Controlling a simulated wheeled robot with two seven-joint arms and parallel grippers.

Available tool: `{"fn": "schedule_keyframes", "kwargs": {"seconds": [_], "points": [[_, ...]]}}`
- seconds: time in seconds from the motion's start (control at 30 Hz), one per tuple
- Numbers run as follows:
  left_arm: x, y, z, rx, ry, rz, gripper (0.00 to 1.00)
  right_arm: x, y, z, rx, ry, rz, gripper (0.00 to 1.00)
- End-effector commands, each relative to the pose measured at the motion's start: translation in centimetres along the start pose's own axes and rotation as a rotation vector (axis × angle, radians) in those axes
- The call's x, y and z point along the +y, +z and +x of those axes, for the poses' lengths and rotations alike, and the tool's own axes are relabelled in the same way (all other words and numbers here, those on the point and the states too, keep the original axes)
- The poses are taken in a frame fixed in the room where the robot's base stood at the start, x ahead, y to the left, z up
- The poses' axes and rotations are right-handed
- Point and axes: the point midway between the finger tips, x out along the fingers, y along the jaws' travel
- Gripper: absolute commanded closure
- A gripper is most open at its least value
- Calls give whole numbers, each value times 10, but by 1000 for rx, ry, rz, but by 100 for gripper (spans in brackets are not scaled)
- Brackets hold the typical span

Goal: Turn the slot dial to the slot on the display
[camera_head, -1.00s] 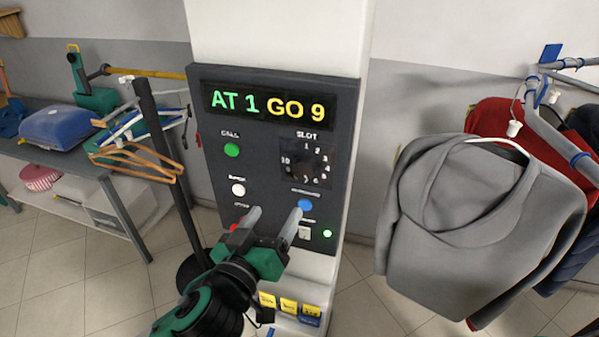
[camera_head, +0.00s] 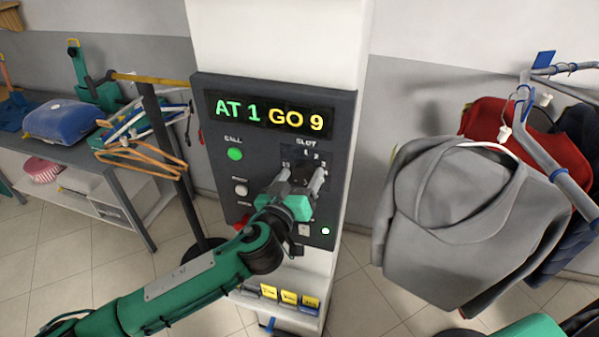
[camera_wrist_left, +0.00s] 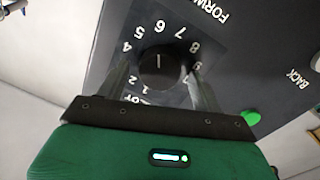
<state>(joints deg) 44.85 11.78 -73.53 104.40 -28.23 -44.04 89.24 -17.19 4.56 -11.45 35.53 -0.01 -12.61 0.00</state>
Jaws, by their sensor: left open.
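The dark panel (camera_head: 342,150) has a display (camera_head: 268,113) reading "AT 1 GO 9". The black round slot dial (camera_wrist_left: 163,72) is ringed by white numbers; its short white line lies on the side towards 6 in the left wrist view. In the head view, my gripper mostly covers the dial. My left gripper (camera_head: 300,179) is open, with one finger on either side of the dial; it also shows in the left wrist view (camera_wrist_left: 160,66). Whether the fingers touch the dial I cannot tell.
A green button (camera_head: 235,154) and a white button (camera_head: 241,188) sit left of the dial. A grey hoodie (camera_head: 470,220) hangs on a rail at right.

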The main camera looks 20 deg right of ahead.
Motion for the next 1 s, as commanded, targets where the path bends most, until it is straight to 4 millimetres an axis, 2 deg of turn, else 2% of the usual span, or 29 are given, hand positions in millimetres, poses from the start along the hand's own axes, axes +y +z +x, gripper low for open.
{"fn": "schedule_keyframes", "kwargs": {"seconds": [0.3,0.37,0.53,1.0], "points": [[0,0,2,0,0,1,33,0,0,-1,0,0,0,64],[0,0,2,0,0,0,42,0,0,-1,0,0,0,64],[0,0,2,0,0,0,76,0,0,-1,0,0,0,64],[-1,2,2,-6,-4,62,77,0,1,6,0,0,0,64]]}}
